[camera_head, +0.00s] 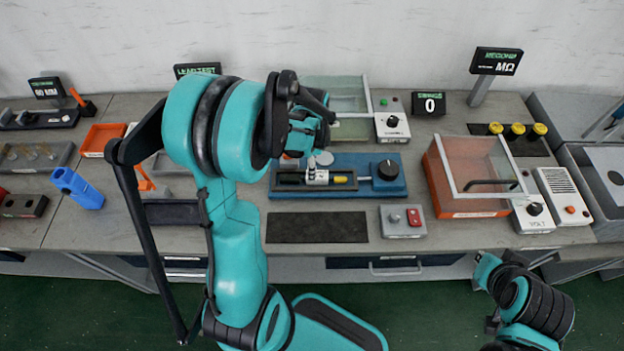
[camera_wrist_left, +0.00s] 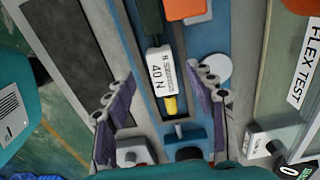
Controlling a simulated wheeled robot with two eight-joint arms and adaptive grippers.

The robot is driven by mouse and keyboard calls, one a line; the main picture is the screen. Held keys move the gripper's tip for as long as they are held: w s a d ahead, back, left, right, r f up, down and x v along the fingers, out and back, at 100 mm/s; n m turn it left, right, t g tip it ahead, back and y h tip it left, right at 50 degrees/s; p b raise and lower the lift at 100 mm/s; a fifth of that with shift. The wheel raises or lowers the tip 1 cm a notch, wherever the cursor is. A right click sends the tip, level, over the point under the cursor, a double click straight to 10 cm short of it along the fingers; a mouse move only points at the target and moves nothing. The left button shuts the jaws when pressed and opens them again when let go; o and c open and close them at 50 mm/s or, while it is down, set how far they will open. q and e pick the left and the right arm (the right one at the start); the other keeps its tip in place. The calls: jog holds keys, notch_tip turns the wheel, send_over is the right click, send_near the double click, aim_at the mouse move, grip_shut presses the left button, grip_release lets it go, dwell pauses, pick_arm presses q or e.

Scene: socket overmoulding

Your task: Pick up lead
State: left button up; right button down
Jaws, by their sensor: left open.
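A slim part with a dark body, a white block marked "40 N" (camera_wrist_left: 165,72) and a yellow end (camera_wrist_left: 170,105) lies in the slot of a blue fixture (camera_wrist_left: 205,40). In the head view the white block (camera_head: 317,177) and yellow end (camera_head: 340,179) show in that fixture (camera_head: 375,162). I cannot tell which piece is the lead. My left gripper (camera_wrist_left: 162,74) is open over the slot, one finger on each side of the white block, apart from it. In the head view the left wrist hides part of the fixture's back. My right arm shows at lower right; its gripper is not visible.
A dark mat (camera_head: 318,228) and a grey box with a red button (camera_head: 403,221) sit in front of the fixture. A clear-lidded orange box (camera_head: 470,208) stands to its right. A blue holder (camera_head: 78,188) and orange tray (camera_head: 103,138) are at the left.

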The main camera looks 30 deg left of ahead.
pick_arm(q)
notch_tip(320, 180, down, 4)
jog(key=shift+w+a+r+b, duration=0.1)
jog(key=shift+b, duration=0.5)
jog(key=shift+r, duration=0.1)
grip_shut()
